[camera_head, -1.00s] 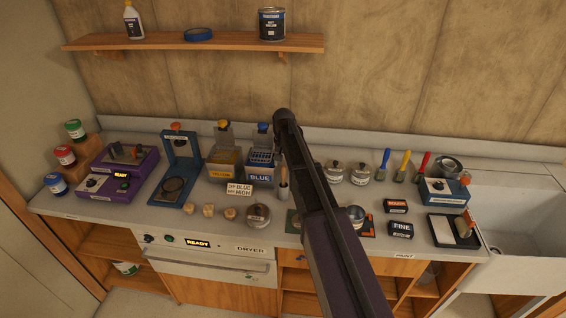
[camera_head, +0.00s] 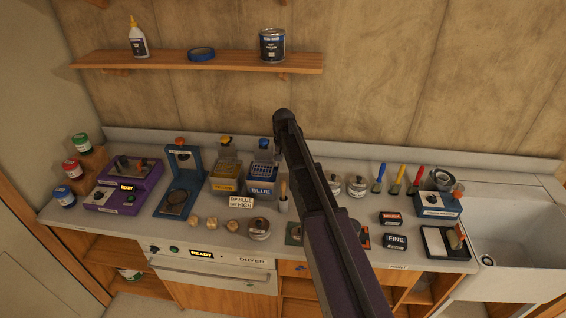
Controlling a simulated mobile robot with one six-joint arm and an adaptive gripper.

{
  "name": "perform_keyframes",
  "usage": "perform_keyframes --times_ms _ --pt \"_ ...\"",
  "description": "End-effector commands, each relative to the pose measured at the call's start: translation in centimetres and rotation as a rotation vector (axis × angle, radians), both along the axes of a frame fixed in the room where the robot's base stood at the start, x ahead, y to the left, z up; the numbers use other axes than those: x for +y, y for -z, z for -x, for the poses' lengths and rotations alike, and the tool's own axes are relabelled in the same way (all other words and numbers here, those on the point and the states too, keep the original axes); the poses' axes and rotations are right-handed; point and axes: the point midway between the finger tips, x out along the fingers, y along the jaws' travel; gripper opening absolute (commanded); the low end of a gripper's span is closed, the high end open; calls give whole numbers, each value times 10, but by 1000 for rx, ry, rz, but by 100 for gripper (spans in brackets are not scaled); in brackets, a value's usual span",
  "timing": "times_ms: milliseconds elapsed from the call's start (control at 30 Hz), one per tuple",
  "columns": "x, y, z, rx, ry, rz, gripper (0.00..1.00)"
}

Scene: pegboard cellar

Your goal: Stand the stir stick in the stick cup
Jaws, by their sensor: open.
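A small grey cup (camera_head: 283,205), which looks like the stick cup, stands on the counter left of my arm. A light wooden stick (camera_head: 283,188), which looks like the stir stick, rises from it and appears upright inside it. Both are small and close to my dark arm, so how deep the stick sits cannot be told. My arm crosses the picture from the bottom right to a round joint above the counter. My gripper's fingers cannot be made out.
The blue tank (camera_head: 261,187) and yellow tank (camera_head: 225,184) stand behind and left of the cup. A round tin (camera_head: 259,229) and a sign card (camera_head: 240,202) lie near it. Brushes (camera_head: 397,180), a tray (camera_head: 445,242) and a sink (camera_head: 520,235) are at right.

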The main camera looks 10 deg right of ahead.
Motion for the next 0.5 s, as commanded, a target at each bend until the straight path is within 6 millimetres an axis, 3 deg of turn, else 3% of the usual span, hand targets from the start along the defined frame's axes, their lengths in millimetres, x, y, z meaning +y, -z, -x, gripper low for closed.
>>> perform_keyframes --times_ms 500 --pt "0 -10 0 0 0 0 60"
